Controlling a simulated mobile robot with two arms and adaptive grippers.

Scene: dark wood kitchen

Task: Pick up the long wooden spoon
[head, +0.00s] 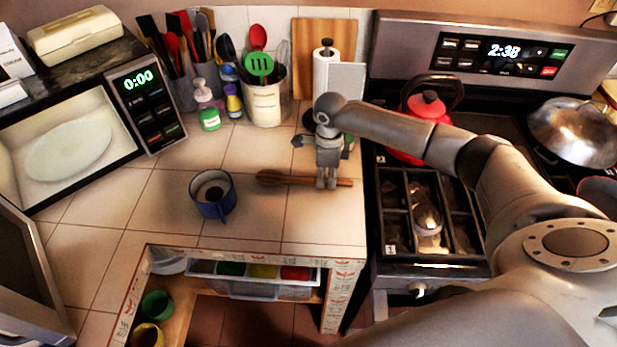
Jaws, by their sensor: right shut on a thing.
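The long wooden spoon (285,180) lies on the tiled counter (125,205), left to right, with its bowl end at the left and its handle toward the stove. My right gripper (327,184) points down over the handle and is shut on it. The spoon's part between the fingers is hidden. The spoon looks at or very near counter height; I cannot tell if it touches. My left gripper is not in view.
A blue mug (212,196) stands left of the spoon. Behind are utensil holders (264,100), a soap bottle (207,108) and a paper towel roll (324,70). The stove with a red kettle (427,104) is at the right, an open microwave (75,140) at the left.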

